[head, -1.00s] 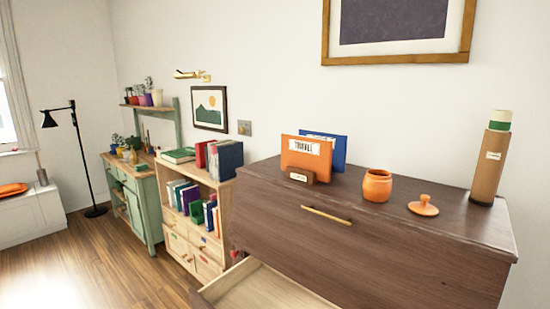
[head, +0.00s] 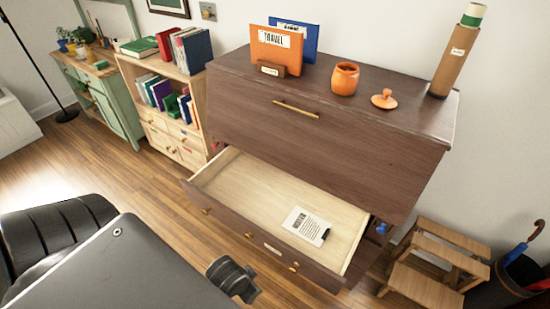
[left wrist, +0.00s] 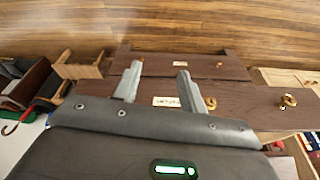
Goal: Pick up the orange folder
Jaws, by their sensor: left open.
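The orange folder (head: 276,48), labelled "TRAVEL", stands upright on top of the dark wooden cabinet (head: 236,66), in a small brown holder (head: 272,70) with a label. A blue folder (head: 308,42) stands right behind it. My left arm comes in at the lower left of the head view, well below and apart from the folders. In the left wrist view my left gripper (left wrist: 160,70) is open and empty, its fingers pointing towards dark drawer fronts. The orange folder does not show in that view. My right gripper is in neither view.
An orange pot (head: 344,79) and its lid (head: 384,99) stand right of the folders, with a brown tube (head: 455,58) beyond. A drawer (head: 250,185) is pulled out below, holding a paper (head: 307,226). A step stool (head: 435,265) stands at the right.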

